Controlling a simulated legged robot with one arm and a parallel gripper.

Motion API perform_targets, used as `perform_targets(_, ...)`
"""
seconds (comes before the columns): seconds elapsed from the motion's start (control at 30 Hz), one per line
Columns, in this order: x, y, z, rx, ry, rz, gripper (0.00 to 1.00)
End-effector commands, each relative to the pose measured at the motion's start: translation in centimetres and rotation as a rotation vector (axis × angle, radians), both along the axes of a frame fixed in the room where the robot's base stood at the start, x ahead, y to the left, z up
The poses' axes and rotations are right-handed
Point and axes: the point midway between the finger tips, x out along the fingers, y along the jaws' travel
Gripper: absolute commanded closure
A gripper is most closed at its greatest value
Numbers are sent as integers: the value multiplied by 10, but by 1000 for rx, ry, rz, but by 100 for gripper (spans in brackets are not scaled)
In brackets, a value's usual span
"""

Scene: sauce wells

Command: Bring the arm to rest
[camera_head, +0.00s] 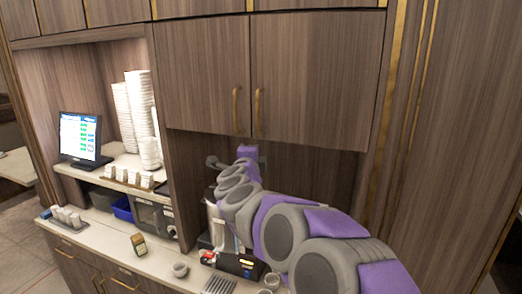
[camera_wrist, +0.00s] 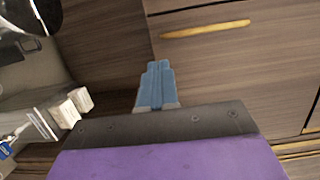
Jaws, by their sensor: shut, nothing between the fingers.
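My arm is purple and grey and reaches from the lower right of the head view up toward the upper cabinet doors. My gripper shows in the wrist view (camera_wrist: 157,85) with its two blue fingers together and nothing between them. In the head view the arm's end is in front of the back wall below the cabinet handles, and the fingers are too small to make out there. Wooden cabinet doors fill the background beyond the fingers in the wrist view.
A counter (camera_head: 105,235) runs along the left and below the arm. On it are a small jar (camera_head: 139,244), a microwave (camera_head: 155,217) and a dark machine (camera_head: 240,263) close under the arm. A shelf holds a screen (camera_head: 79,138) and stacked white cups (camera_head: 141,110). Upper cabinet doors (camera_head: 315,75) stand close behind.

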Motion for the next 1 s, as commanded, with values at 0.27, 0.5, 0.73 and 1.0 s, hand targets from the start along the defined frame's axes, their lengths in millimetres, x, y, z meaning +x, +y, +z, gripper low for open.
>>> perform_targets(0.27, -47, 25, -27, -208, 55, 296, 100)
perform_targets(0.5, -147, 25, -121, -575, 226, 683, 100)
perform_targets(0.73, -253, -7, -236, -871, 489, 947, 100)
perform_targets(1.0, -377, -86, -347, -1072, 853, 1166, 100)
